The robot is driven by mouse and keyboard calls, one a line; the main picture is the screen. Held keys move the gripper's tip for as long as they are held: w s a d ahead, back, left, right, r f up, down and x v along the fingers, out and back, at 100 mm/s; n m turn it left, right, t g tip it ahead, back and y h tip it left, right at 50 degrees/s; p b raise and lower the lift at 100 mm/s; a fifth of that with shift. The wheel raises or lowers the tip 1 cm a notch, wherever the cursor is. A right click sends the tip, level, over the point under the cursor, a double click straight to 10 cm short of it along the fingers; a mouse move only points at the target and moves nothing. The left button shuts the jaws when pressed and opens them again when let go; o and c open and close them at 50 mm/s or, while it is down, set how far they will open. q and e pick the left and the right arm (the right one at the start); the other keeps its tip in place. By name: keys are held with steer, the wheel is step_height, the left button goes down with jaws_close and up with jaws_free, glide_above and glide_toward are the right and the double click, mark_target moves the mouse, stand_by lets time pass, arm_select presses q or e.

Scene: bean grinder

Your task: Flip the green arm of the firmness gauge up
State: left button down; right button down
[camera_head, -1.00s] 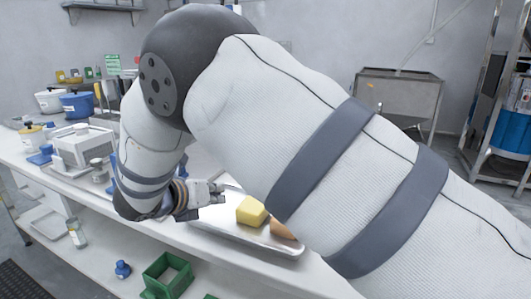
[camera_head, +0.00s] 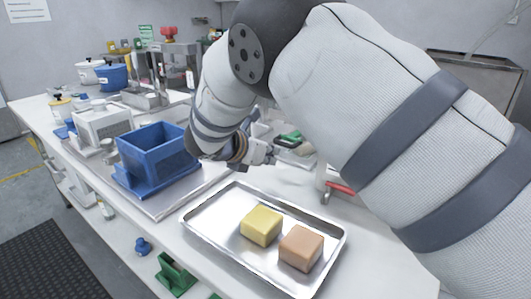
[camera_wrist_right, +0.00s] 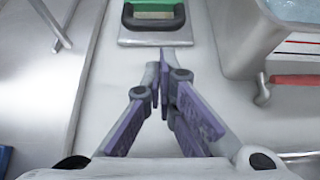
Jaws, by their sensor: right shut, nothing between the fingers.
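A small device with a green part (camera_wrist_right: 153,24) and a dark curved frame stands at the top of the right wrist view. It looks like the firmness gauge with its green arm, which seems to lie low. In the head view the green part (camera_head: 291,137) shows just past my right gripper (camera_head: 272,156), partly hidden by my arm. In the wrist view my right gripper (camera_wrist_right: 163,78) is shut and empty, its tips a little short of the gauge and apart from it. My left gripper is not in view.
A metal tray (camera_head: 212,216) holds a yellow block (camera_head: 261,225) and an orange-brown block (camera_head: 301,248). A blue bin (camera_head: 155,153) stands to the left. A red handle (camera_head: 341,188) lies right of the gripper; it also shows beside a metal container (camera_wrist_right: 245,45) in the wrist view.

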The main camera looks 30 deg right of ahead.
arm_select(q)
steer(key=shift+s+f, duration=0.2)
arm_select(e)
steer(key=shift+x, duration=2.4)
steer(key=shift+r, duration=0.1)
